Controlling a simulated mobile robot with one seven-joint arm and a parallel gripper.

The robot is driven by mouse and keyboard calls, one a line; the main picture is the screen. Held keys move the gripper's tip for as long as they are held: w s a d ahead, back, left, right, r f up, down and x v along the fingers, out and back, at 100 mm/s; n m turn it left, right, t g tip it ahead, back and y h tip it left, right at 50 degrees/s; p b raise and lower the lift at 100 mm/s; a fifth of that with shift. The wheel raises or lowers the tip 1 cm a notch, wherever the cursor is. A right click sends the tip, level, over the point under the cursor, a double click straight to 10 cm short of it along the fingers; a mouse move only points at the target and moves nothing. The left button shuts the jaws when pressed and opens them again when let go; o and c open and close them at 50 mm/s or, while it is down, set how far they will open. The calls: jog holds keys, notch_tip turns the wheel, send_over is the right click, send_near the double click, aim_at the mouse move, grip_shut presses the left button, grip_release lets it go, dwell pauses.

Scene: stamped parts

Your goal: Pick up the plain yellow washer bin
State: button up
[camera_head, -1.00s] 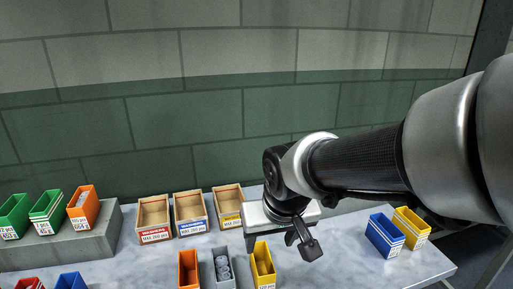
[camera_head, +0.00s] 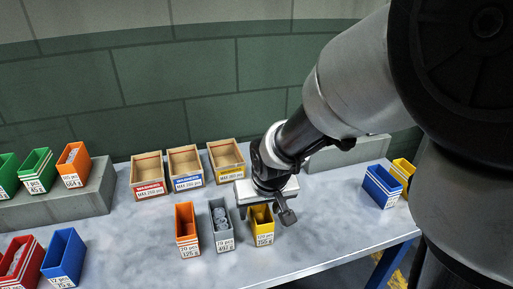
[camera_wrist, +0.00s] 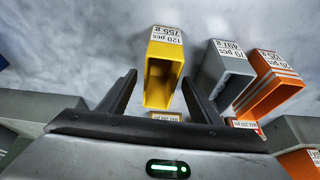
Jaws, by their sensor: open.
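The plain yellow bin (camera_head: 261,228) stands on the grey table, at the right end of a front row of three, with a white label reading 120 pcs. It has no stripes. My gripper is above its far side in the head view and partly covers its top. In the wrist view my gripper (camera_wrist: 159,78) is open, with one dark finger on each side of the yellow bin (camera_wrist: 164,56). The fingers look apart from its walls; whether they touch cannot be told. The bin's contents are mostly hidden.
A grey bin (camera_head: 222,238) stands close to the left, then an orange bin (camera_head: 187,240). Three wooden boxes (camera_head: 186,160) stand behind. A blue bin (camera_head: 381,188) and another yellow bin (camera_head: 403,168) stand far right. The front right of the table is clear.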

aim_at(257, 220)
jog(key=b+x, duration=0.1)
jog(key=x, duration=0.4)
jog(key=shift+b, duration=0.3)
jog(key=shift+f, duration=0.2)
jog(key=c, duration=1.1)
